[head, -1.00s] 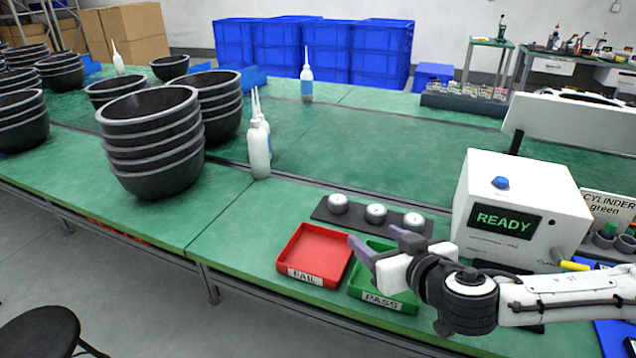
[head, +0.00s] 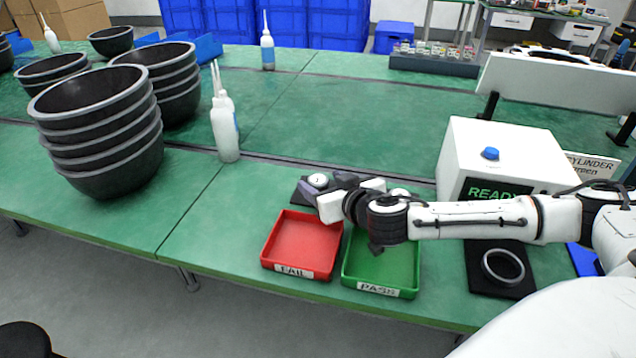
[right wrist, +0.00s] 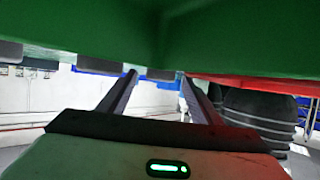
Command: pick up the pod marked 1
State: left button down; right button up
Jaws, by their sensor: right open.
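A dark plate (head: 299,196) behind the two trays carries the white round pods. The left pod (head: 318,180) shows just behind my right gripper's fingers, and the right pod (head: 398,192) shows in part behind my wrist. The middle pod is hidden by the gripper. The numbers on the pods are too small to read. My right gripper (head: 324,187) is open and empty, pointing left, in front of or above the plate; its exact height I cannot tell. Its two fingers (right wrist: 160,95) show apart in the right wrist view, with nothing clear between them. My left gripper is out of view.
The red FAIL tray (head: 268,262) and green PASS tray (head: 349,280) are empty in front. A white READY machine (head: 540,160) stands right, with a black ring fixture (head: 478,282) before it. A white bottle (head: 226,135) and stacked bowls (head: 105,165) stand left.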

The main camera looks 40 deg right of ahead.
jog(key=shift+w+f, duration=0.2)
jog(key=shift+w, duration=0.3)
jog(key=c, duration=1.1)
